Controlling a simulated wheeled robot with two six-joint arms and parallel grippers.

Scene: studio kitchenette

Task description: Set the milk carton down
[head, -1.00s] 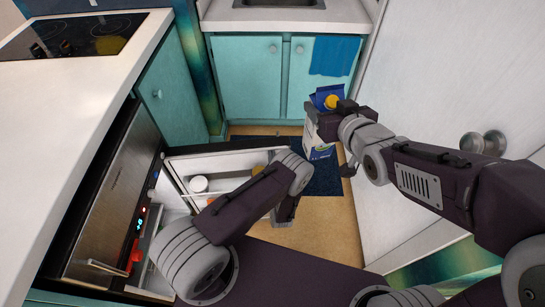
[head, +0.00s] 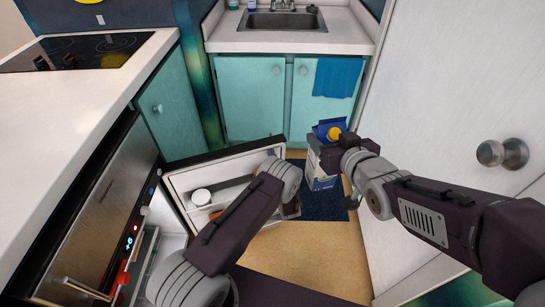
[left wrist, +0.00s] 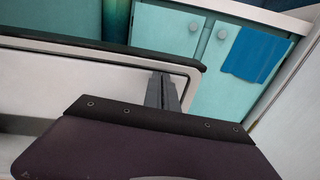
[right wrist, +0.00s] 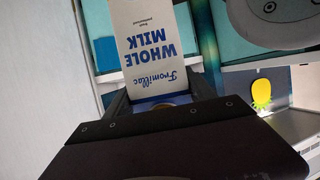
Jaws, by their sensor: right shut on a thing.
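The milk carton (head: 319,170) is white and blue with a yellow cap on top. It is held roughly upright above the floor mat in the head view. My right gripper (head: 338,168) is shut on it. In the right wrist view the carton (right wrist: 152,45), lettered "WHOLE MILK", sits between the fingers (right wrist: 160,95). My left gripper (left wrist: 162,92) has its fingers close together with nothing seen between them. It is by the open fridge door (left wrist: 60,68); in the head view my left arm partly hides it.
The open fridge door (head: 222,172) has shelves with a white-lidded item (head: 201,196). A white counter (head: 90,110) with a cooktop is at left. The sink counter (head: 285,42) is at the back. A white door with a knob (head: 502,153) stands at right. Some floor (head: 310,250) is clear.

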